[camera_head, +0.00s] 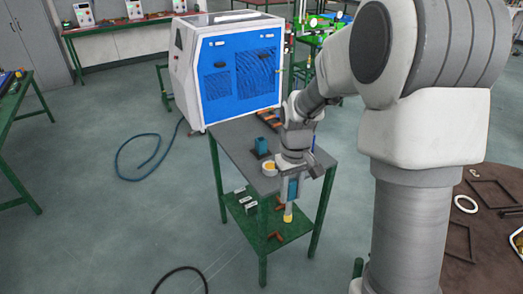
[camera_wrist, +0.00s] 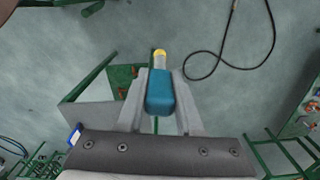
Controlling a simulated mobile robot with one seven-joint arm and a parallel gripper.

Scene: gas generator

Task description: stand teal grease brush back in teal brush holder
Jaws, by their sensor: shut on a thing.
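The teal grease brush is held in my gripper (camera_head: 292,188), whose two fingers are closed on its teal handle (camera_wrist: 160,94). In the wrist view the brush's pale neck and yellow tip (camera_wrist: 159,53) point away from my gripper. In the head view the yellow tip (camera_head: 288,217) hangs downward, and the brush appears at the table's near right edge. The teal brush holder (camera_head: 262,146) looks like a teal block on a dark base. It stands on the small grey table, behind and left of my gripper. The holder does not show clearly in the wrist view.
A white cup with yellow inside (camera_head: 269,169) stands on the grey table (camera_head: 232,140) between the holder and my gripper. The lower green shelf (camera_head: 250,222) holds small white boxes and brown pieces. A blue and white generator (camera_head: 238,65) stands behind. A brown round table (camera_head: 490,240) is at right.

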